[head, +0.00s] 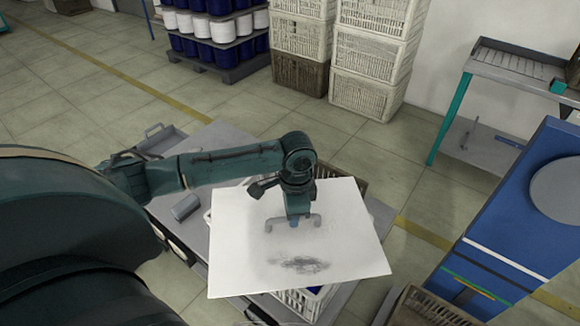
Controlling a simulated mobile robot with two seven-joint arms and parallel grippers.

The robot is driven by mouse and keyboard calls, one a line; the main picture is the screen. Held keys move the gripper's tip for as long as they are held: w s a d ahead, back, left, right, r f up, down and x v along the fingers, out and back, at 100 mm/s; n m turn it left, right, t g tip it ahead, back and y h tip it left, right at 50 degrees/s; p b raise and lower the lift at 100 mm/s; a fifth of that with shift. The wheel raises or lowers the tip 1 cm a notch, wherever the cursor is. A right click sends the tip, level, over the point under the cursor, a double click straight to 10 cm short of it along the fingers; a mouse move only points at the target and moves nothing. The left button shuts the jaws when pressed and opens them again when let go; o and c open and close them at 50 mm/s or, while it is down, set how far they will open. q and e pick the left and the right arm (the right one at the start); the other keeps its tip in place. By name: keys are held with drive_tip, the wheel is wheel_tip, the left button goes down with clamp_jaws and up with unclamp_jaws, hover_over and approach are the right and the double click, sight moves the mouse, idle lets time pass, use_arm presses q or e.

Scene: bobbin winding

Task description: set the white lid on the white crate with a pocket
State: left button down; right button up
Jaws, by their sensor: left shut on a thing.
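The white lid (350,225) is a large flat square panel with a dark grey smudge near its front edge. My left gripper (293,222) is above the middle of the lid and shut on it, by a raised part that the fingers mostly hide. The white crate (303,303) shows its slatted wall below the lid's front edge, and the lid covers most of it. I cannot tell whether the lid touches the crate. The crate's pocket cannot be made out. My right gripper does not show.
A grey table (190,243) is under the lid, with a grey cylinder (186,207) on it. A brown crate (353,188) shows behind the lid. A blue cabinet (520,220) stands right. Stacked crates (370,70) and spools (215,30) stand at the back. Open floor lies between.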

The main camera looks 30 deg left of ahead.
use_arm(q)
drive_tip(key=w+a+r+m, duration=0.1)
drive_tip(key=w+a+m, duration=0.1)
drive_tip(key=m, duration=0.1)
drive_tip(key=w+a+r+m+p, duration=0.1)
drive_tip(key=w+m, duration=0.1)
drive_tip(key=m, duration=0.1)
drive_tip(key=w+a+r+m+p, duration=0.1)
drive_tip(key=w+a+r+m, duration=0.1)
drive_tip(key=m, duration=0.1)
drive_tip(key=shift+w+a, duration=0.2)
drive_tip(key=shift+a, duration=0.1)
wheel_tip(320, 180, down, 4)
drive_tip(key=b, duration=0.3)
wheel_tip(320, 180, down, 2)
drive_tip(key=shift+f+b, duration=0.2)
drive_tip(key=shift+b, duration=1.05)
drive_tip(key=shift+r+p, duration=0.35)
drive_tip(key=shift+p, duration=0.05)
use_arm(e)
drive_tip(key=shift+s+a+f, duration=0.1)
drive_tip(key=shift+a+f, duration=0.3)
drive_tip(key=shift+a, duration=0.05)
use_arm(q)
drive_tip(key=shift+f, duration=0.1)
